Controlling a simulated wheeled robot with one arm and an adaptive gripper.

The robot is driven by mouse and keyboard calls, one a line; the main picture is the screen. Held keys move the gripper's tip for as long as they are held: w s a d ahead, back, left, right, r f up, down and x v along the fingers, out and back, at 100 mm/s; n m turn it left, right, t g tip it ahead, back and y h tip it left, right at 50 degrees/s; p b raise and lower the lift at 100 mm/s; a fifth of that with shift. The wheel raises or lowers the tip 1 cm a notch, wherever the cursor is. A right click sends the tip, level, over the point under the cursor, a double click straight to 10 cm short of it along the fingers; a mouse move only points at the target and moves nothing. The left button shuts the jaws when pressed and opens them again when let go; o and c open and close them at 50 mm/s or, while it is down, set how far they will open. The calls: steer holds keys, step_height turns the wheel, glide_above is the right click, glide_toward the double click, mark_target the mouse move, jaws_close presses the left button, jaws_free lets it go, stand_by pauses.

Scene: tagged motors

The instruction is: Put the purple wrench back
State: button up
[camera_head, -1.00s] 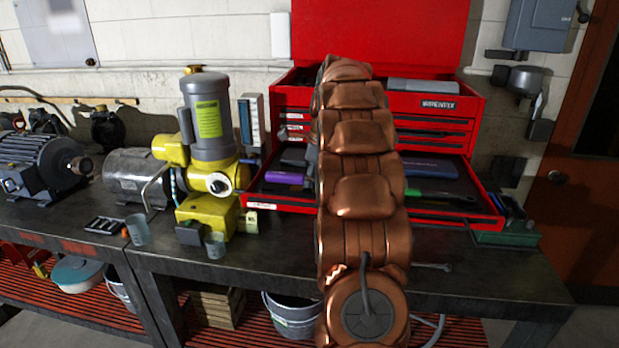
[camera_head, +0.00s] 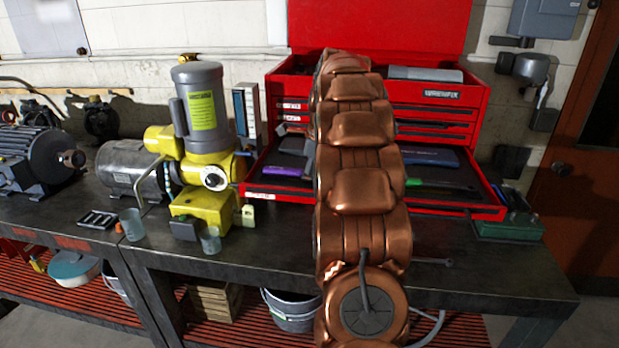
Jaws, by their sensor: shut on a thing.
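A purple object (camera_head: 283,170), perhaps the handle of the purple wrench, shows in the left part of the open red drawer (camera_head: 440,208). Its right end runs towards my copper arm, and its full shape cannot be made out. A small grey piece (camera_head: 308,152) shows at the arm's left edge just above it; I cannot tell whether it is part of my gripper. My arm reaches over the bench to the toolbox and hides the middle of the drawer. My gripper itself is hidden behind the arm, as is anything between its fingers.
The red toolbox (camera_head: 433,113) has its lid up. A green-handled tool (camera_head: 438,184) and a blue case (camera_head: 430,157) lie in the drawer's right half. A yellow-grey motor (camera_head: 205,150) stands close left. A grey tool (camera_head: 433,262) lies on the bench (camera_head: 480,275) right of the arm.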

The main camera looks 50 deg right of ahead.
steer(key=shift+s, duration=0.15)
steer(key=shift+f, duration=0.1)
steer(key=shift+d+r, duration=0.1)
steer(key=shift+r, duration=0.4)
steer(key=shift+v, duration=3.35)
